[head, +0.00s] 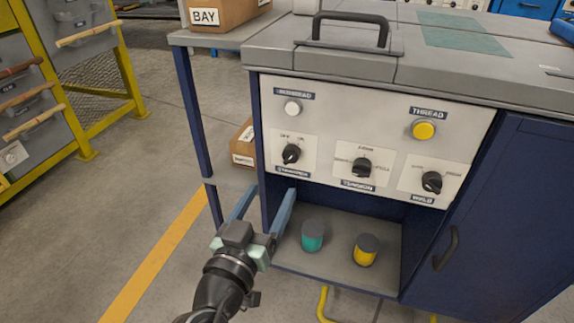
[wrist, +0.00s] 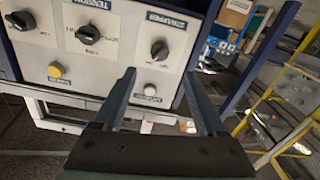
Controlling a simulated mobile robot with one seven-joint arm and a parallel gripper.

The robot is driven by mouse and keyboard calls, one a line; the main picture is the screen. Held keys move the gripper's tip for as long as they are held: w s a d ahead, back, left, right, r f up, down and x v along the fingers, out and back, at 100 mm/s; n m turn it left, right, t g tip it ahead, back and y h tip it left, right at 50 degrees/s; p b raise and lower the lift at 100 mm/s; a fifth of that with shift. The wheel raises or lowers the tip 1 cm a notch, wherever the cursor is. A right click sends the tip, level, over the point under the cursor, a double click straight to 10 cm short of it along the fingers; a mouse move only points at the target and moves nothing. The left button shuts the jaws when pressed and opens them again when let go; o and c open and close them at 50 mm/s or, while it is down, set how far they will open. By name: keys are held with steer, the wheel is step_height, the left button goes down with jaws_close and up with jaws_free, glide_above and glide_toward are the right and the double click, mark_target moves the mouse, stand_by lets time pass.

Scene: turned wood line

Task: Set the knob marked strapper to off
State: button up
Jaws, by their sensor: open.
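The strapper knob (head: 291,153) is a black rotary knob on a white plate at the lower left of the grey control panel. Its plate reads OFF at upper left and ON at upper right, with the strapper label (head: 292,171) below. I cannot tell clearly which mark it points to. In the wrist view the panel appears turned over, and the knob (wrist: 160,49) is just beyond the fingertips. My gripper (head: 271,190) is open and empty, below and in front of the knob, apart from it. The fingers show in the wrist view (wrist: 160,74).
The tension knob (head: 361,167) and weld knob (head: 432,182) are to the right. A white button (head: 292,107) and yellow button (head: 424,130) sit above. Teal (head: 312,236) and yellow (head: 366,250) cylinders stand on the shelf below. A handle (head: 350,30) stands on top.

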mark_target(288, 160)
steer(key=b+x, duration=0.2)
steer(key=x, duration=0.8)
steer(key=shift+w+d+b, duration=0.1)
steer(key=shift+w+b, duration=0.1)
steer(key=shift+b, duration=0.15)
steer(key=shift+c, duration=0.3)
jaws_close()
